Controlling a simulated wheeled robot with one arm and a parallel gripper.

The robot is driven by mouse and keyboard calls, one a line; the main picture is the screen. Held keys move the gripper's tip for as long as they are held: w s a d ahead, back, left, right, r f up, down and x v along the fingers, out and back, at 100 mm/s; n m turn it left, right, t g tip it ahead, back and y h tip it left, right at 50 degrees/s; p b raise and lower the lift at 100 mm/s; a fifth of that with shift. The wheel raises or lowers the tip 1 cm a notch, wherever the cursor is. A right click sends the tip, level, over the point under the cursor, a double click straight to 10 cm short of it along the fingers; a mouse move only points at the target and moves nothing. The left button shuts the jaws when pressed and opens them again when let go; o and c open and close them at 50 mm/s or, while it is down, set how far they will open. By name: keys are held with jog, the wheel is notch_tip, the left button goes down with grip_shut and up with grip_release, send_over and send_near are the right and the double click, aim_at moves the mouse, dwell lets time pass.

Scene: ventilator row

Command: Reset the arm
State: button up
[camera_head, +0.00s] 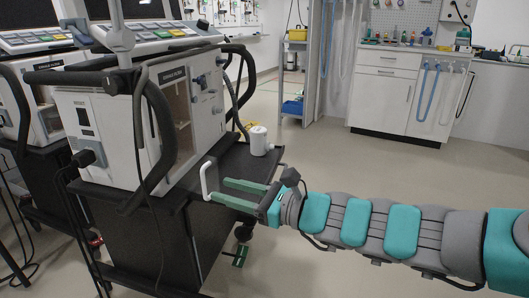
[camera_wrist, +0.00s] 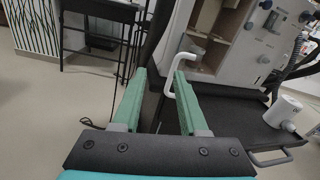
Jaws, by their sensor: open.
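My gripper (camera_head: 218,190) reaches in from the right in the head view, at the front right corner of the ventilator cart. Its two green fingers are apart, and I see nothing held between them. In the wrist view my gripper (camera_wrist: 160,74) shows both fingers pointing ahead. A bent white tube (camera_head: 205,180) stands close to the fingertips at the cart's edge. In the wrist view the white tube (camera_wrist: 183,62) appears between the tips, nearer the right finger; I cannot tell whether they touch. My arm stretches out to the right of the cart.
The ventilator (camera_head: 100,125) stands on the dark cart top (camera_head: 228,165), with a white canister (camera_head: 259,142) at its right. Hoses hang along the ventilator's front. Another ventilator is at the left. A white cabinet (camera_head: 385,95) stands at the back. Floor (camera_head: 330,160) is clear between cart and cabinet.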

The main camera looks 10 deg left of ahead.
jog(key=s+d+f+n+g+h+p, duration=0.1)
jog(key=s+d+f+n+g+h, duration=0.2)
jog(key=s+n, duration=0.45)
jog(key=s+d+f+n+g+h+p, duration=0.1)
jog(key=s+f+n+g+h, duration=0.25)
jog(key=s+n, duration=0.45)
jog(key=s+d+f+n+h, duration=0.1)
jog(key=s+d+f+h, duration=0.1)
jog(key=d, duration=0.6)
jog(key=s+d+f+n+h+p, duration=0.1)
jog(key=s+d+h, duration=0.3)
jog(key=d, duration=0.4)
jog(key=s+d+f+n+g+h+p, duration=0.1)
jog(key=s+d+f+n+h, duration=0.1)
jog(key=d, duration=0.6)
jog(key=s+f+h, duration=0.1)
jog(key=s+h, duration=0.1)
jog(key=shift+s+f, duration=0.3)
jog(key=shift+s, duration=0.05)
jog(key=shift+n, duration=0.25)
